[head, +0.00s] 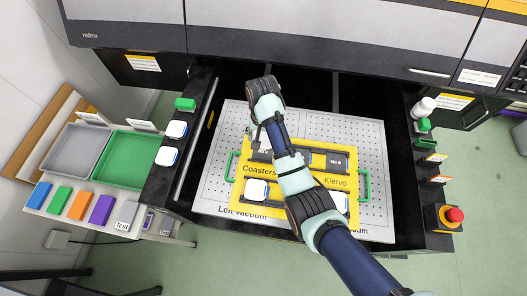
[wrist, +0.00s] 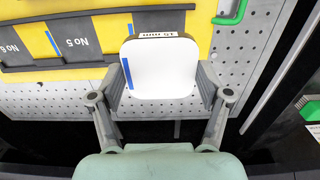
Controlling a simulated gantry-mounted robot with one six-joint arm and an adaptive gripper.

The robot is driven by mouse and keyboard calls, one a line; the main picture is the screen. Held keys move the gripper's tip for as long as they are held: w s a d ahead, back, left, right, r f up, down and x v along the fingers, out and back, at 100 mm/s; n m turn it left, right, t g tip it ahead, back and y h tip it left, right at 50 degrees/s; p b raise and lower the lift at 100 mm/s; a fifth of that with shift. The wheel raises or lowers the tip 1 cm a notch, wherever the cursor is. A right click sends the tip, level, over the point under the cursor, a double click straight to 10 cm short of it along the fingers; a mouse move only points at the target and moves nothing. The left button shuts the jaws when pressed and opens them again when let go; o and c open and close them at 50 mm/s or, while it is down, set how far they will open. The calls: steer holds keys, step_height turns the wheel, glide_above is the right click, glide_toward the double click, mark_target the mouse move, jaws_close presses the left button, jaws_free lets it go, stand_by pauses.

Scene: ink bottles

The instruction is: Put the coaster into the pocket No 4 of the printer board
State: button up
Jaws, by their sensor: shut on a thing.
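My gripper (wrist: 160,85) is shut on the white coaster (wrist: 160,78), which has a blue stripe and a "15 mm" label. In the wrist view the coaster is held between the two fingers and overlaps the edge of the yellow printer board (wrist: 110,74). Dark pockets marked No 5 (wrist: 75,42) and No 6 (wrist: 12,48) lie left of it, and a dark pocket stretch (wrist: 172,20) shows beyond it; its number is hidden. In the head view my gripper (head: 256,143) is above the back-left part of the board (head: 312,179); the arm covers the middle.
White coasters sit in the board's front row at left (head: 256,190) and right (head: 338,203). Two more (head: 175,130) (head: 167,156) lie on the left ledge. The perforated plate (head: 225,140) surrounds the board. An emergency stop (head: 453,214) stands at right.

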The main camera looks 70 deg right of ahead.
mark_target(263, 152)
step_height(263, 152, down, 8)
steer(key=shift+d+f+b, duration=0.1)
steer(key=shift+f+b, duration=0.15)
steer(key=shift+b, duration=0.45)
steer(key=shift+f, duration=0.2)
steer(key=o, duration=1.2)
steer(key=shift+r, duration=0.15)
step_height(263, 152, up, 12)
steer(key=shift+r+p, duration=0.1)
steer(key=shift+p, duration=1.05)
